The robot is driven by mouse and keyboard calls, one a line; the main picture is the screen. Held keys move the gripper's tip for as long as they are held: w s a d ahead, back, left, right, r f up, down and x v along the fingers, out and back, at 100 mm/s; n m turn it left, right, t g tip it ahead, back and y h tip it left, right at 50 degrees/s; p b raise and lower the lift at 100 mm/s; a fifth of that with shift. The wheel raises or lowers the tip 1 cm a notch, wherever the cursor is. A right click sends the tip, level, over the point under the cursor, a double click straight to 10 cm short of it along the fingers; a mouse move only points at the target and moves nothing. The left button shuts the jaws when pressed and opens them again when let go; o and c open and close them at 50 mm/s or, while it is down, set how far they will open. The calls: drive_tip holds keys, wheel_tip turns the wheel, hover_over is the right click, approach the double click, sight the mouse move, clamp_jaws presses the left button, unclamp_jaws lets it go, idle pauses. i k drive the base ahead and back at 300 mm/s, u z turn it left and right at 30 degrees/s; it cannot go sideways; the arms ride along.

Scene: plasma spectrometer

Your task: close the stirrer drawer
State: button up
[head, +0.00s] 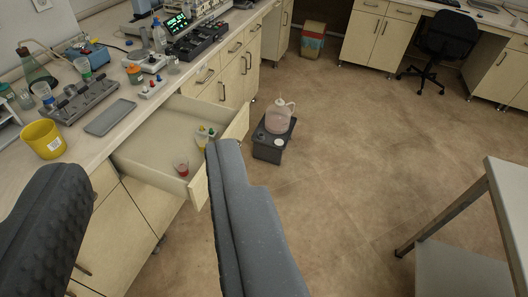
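The open drawer (150,148) sticks out from the wooden bench on the left, just under the benchtop. Part of the drawer front is hidden behind that finger.
The benchtop (140,92) carries a yellow container (43,139), a grey tray (110,117), bottles and instruments. A dark box (268,146) with a jug (280,117) stands on the floor beyond the drawer. A white table (510,190) is at the right. The floor between is clear.

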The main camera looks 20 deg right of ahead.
sight(146, 156)
drive_tip(key=z, duration=0.25)
drive_tip(key=i, duration=1)
drive_tip(key=u, duration=1.2)
drive_tip(key=k, duration=1)
drive_tip(key=z, duration=0.4)
drive_tip(key=i, duration=1)
drive_tip(key=u, duration=0.05)
